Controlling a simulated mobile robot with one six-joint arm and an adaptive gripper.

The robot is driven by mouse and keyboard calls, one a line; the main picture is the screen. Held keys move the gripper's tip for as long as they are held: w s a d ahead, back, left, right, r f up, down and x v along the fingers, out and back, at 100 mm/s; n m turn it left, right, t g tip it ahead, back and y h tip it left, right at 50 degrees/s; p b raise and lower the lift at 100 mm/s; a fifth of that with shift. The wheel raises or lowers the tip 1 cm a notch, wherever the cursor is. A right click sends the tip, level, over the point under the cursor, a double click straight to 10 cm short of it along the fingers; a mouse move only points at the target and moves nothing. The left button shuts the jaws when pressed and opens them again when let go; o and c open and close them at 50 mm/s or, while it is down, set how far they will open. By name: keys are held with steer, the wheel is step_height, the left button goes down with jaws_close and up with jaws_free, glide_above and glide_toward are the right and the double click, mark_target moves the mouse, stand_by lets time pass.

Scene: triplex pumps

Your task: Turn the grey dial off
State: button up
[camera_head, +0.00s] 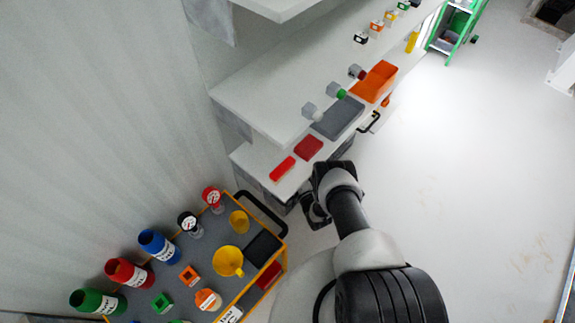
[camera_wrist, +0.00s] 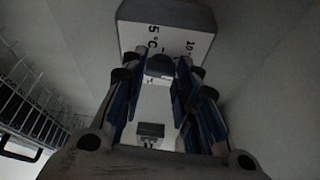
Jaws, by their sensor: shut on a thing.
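In the wrist view, the grey dial (camera_wrist: 159,67) sits on the face of a white panel (camera_wrist: 143,40) marked "5 °C" and "10". My gripper (camera_wrist: 160,88) has its blue-padded fingers on either side of the dial and is shut on it. The dial's pointer position cannot be read clearly. In the head view, my gripper (camera_head: 313,200) is low beside the front of the white bench, and the dial is hidden there.
The white bench (camera_head: 245,157) holds red, grey and orange trays and small knobbed items. A grey-topped yellow cart (camera_head: 205,262) with bottles, gauges and a yellow cup (camera_head: 228,261) stands at lower left. A wire rack (camera_wrist: 30,105) shows in the wrist view.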

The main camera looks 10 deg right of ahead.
steer(key=o, duration=1.1)
steer(key=shift+c, duration=0.2)
steer(key=v, duration=1.2)
steer(key=shift+c, duration=0.5)
